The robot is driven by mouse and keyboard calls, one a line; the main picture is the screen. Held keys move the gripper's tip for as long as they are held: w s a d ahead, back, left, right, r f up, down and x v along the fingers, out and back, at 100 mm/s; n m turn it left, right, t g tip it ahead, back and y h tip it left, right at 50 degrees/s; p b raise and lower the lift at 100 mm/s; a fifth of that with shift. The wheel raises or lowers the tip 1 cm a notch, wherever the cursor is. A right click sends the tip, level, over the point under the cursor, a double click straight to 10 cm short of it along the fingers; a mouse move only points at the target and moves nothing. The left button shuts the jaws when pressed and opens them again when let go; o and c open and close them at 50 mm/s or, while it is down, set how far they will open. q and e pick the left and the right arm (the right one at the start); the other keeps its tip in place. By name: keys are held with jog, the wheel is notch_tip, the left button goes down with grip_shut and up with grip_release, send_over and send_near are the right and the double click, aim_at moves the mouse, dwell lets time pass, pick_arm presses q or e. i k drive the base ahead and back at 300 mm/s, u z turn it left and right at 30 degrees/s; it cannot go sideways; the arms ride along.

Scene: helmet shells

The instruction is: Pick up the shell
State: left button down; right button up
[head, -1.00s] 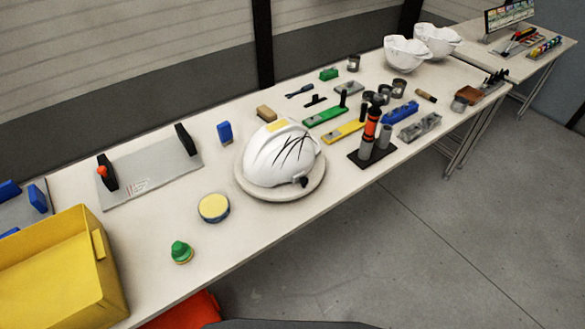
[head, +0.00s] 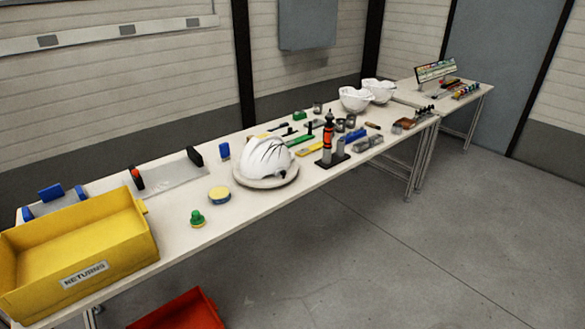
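A white helmet shell (head: 264,160) with black crack-like lines sits on a round pale stand (head: 290,177) near the middle of the long table (head: 262,202). Two more white shells stand at the far end of the table: one on the left (head: 354,100) and one on the right (head: 379,90), close together. Neither of my grippers shows in the head view.
A yellow bin (head: 130,252) labelled RETURNS stands at the table's near left end. A red bin (head: 180,312) is on the floor below. Tools, a torch-like bottle (head: 328,140) and several small parts crowd the table right of the cracked shell. The floor (head: 400,250) in front is clear.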

aim_at(266, 154)
jog(key=z, duration=0.6)
jog(key=i, duration=0.65)
jog(key=z, duration=0.5)
